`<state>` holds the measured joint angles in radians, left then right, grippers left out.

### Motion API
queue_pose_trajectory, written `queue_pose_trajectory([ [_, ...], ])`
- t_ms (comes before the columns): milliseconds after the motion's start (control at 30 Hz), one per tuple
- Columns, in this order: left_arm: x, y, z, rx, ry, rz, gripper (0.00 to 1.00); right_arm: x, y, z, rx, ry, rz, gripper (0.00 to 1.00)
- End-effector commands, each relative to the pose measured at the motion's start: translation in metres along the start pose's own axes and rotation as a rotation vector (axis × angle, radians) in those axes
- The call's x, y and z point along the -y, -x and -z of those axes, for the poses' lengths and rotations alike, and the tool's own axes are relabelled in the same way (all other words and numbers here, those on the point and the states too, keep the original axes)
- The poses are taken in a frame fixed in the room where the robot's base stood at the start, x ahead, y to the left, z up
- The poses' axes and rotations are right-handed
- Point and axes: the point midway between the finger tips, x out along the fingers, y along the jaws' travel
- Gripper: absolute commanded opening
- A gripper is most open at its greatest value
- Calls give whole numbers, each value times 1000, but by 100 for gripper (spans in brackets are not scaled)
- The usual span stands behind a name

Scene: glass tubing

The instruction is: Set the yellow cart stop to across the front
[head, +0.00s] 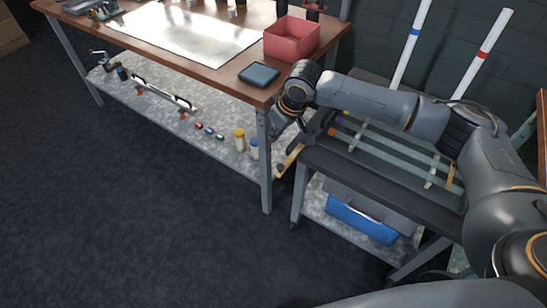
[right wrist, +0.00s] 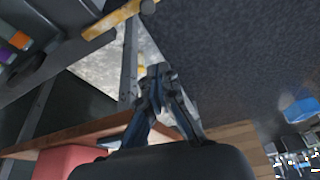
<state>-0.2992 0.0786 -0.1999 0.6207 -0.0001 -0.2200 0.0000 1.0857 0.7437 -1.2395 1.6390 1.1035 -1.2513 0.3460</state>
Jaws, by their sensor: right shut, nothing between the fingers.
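The yellow cart stop (head: 289,159) is a short yellow bar at the cart's left end, beside the workbench leg, in the head view. Part of it is hidden behind my arm. In the right wrist view the yellow bar (right wrist: 112,19) lies slanted at the top, with a dark tip at its right end. The cart (head: 345,172) has a dark top carrying several glass tubes (head: 395,148). My right gripper (right wrist: 158,72) is shut and empty, apart from the bar and lower in the wrist picture. In the head view it is mostly hidden near the bench corner.
The workbench (head: 190,48) stands left of the cart, with a red bin (head: 292,38) and a dark tray (head: 259,74) near its corner. Bottles (head: 239,140) stand on its lower shelf. A blue box (head: 362,218) sits under the cart. The front floor is clear.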

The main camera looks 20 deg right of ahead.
Motion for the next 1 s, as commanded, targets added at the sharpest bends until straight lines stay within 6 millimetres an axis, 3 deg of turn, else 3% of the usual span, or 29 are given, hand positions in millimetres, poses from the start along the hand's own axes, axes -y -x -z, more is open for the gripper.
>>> queue_pose_trajectory([
  [433,0,0,0,0,0,0,36,1,-10,0,2,1,1,0],
  [900,0,0,-1,1,-1,0,36,1,-98,0,1,0,1,0],
  [1000,0,8,0,2,-1,0,36,-1,-96,-11,1,2,-2,0],
])
